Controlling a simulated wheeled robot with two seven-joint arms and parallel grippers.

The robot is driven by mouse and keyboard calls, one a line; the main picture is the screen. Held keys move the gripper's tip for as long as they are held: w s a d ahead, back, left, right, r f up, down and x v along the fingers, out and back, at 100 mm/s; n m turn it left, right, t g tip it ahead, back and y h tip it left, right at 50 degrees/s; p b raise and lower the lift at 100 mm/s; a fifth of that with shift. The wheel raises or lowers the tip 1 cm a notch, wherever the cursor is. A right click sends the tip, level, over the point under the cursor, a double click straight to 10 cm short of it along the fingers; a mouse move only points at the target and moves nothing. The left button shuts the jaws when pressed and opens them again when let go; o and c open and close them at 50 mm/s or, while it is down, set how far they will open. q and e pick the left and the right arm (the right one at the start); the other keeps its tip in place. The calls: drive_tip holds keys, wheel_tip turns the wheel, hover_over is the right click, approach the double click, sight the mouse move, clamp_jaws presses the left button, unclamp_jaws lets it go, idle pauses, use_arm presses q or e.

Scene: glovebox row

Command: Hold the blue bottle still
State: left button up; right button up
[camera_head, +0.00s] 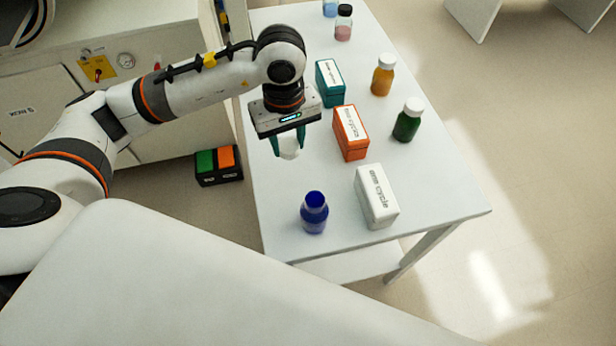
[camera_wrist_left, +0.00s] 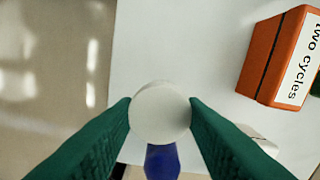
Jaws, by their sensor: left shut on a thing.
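The blue bottle (camera_head: 314,214) stands upright near the front end of the white table, with a darker blue top and no white cap on it. Part of it shows low in the left wrist view (camera_wrist_left: 162,162). My left gripper (camera_head: 289,146) is shut on a round white cap (camera_wrist_left: 160,112), held between its green fingers. The cap also shows below the fingers in the head view (camera_head: 288,153). This gripper is above the table, farther back than the blue bottle and apart from it. My right gripper is not in view.
A white box (camera_head: 378,198) stands just right of the bottle. Behind are an orange box (camera_head: 351,134), a teal box (camera_head: 330,85), a green bottle (camera_head: 407,121) and an amber bottle (camera_head: 382,77). The table's left edge runs close to my left gripper.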

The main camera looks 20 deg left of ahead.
use_arm(q)
drive_tip(key=m, duration=0.1)
drive_tip(key=s+m, duration=0.1)
drive_tip(key=m, duration=0.1)
drive_tip(key=s+m, duration=0.1)
drive_tip(key=m, duration=0.1)
drive_tip(key=shift+d, duration=0.25)
drive_tip(key=m, duration=0.2)
drive_tip(key=s+m, duration=0.1)
drive_tip(key=m, duration=0.1)
drive_tip(key=shift+s+d+r, duration=0.15)
drive_tip(key=shift+d, duration=0.05)
